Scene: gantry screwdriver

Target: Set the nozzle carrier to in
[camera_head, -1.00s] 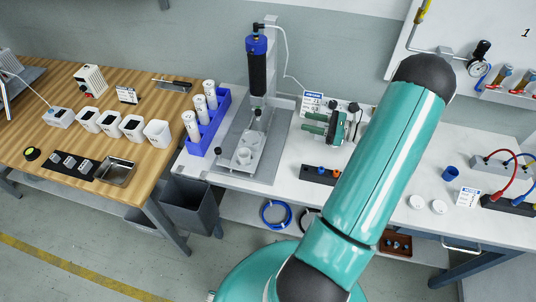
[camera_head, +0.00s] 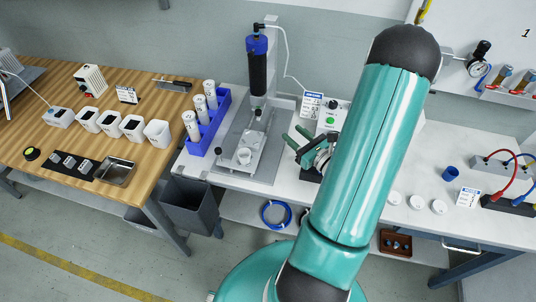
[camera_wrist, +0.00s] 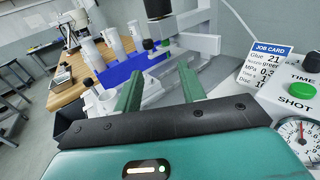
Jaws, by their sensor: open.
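The gantry stands on the white bench, with a black dispenser barrel with a blue cap (camera_head: 258,70) hanging on its column. Below it a grey base plate (camera_head: 268,165) bears a light sled with a white round cup (camera_head: 245,156) and a small dark knob. I cannot tell for sure which part is the nozzle carrier. In the wrist view the barrel's lower end (camera_wrist: 157,8) is at the top, with small dark knobs beneath it. My gripper (camera_head: 291,133) is open and empty, right of the base plate and apart from it. Its two green fingers (camera_wrist: 160,72) point toward the gantry.
A blue rack (camera_head: 209,127) with white cartridges stands left of the gantry. A job card (camera_wrist: 268,62) and a control box with a green button (camera_wrist: 302,90) and a gauge (camera_wrist: 299,135) are close on the right. White discs (camera_head: 438,207) lie further right.

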